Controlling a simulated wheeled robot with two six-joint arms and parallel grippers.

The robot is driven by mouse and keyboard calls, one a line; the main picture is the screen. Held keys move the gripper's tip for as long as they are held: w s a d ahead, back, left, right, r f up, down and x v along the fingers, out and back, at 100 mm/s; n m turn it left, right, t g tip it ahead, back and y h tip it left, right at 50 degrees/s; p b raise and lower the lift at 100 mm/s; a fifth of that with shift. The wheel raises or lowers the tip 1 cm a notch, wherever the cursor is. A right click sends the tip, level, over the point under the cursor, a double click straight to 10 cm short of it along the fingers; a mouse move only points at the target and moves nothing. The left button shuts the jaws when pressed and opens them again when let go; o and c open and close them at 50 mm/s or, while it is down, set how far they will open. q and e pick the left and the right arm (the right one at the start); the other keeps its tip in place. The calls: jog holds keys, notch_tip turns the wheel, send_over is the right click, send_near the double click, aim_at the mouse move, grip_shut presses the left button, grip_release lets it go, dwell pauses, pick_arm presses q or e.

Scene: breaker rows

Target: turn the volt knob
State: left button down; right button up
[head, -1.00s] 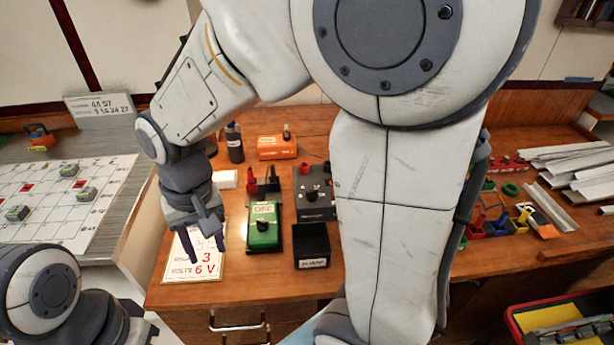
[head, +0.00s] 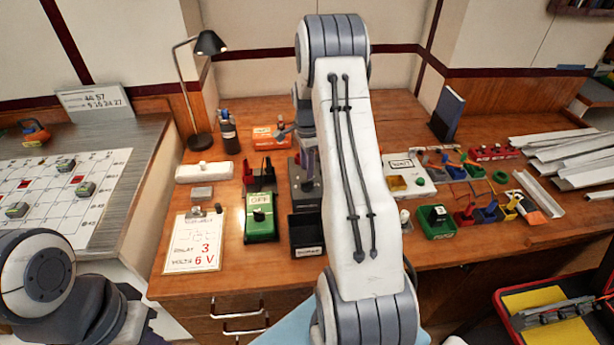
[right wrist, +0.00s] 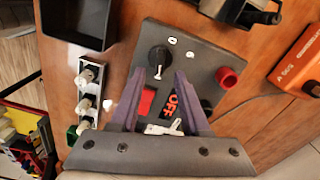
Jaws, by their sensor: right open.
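The dark grey power box (head: 299,197) stands on the bench, partly hidden by my right arm in the head view. In the right wrist view the box (right wrist: 200,62) shows a black round knob (right wrist: 159,57) with a white pointer, a red button (right wrist: 146,101), a red terminal (right wrist: 228,78) and a lit red OFF display (right wrist: 172,105). My right gripper (right wrist: 160,77) is open above the box, its fingertips short of the knob, one toward each side of it. My left gripper is not in view.
A card reading relay 3, volts 6 V (head: 194,243) lies at the left. A green OFF box (head: 261,219) and a black bin (head: 307,242) stand near the power box. An orange box (head: 264,139) is behind. Coloured parts and metal rails (head: 560,152) fill the right.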

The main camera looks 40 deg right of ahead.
aim_at(307, 181)
notch_tip(307, 181, down, 5)
jog(key=shift+f+p, duration=0.1)
jog(key=shift+p, duration=0.2)
grip_shut()
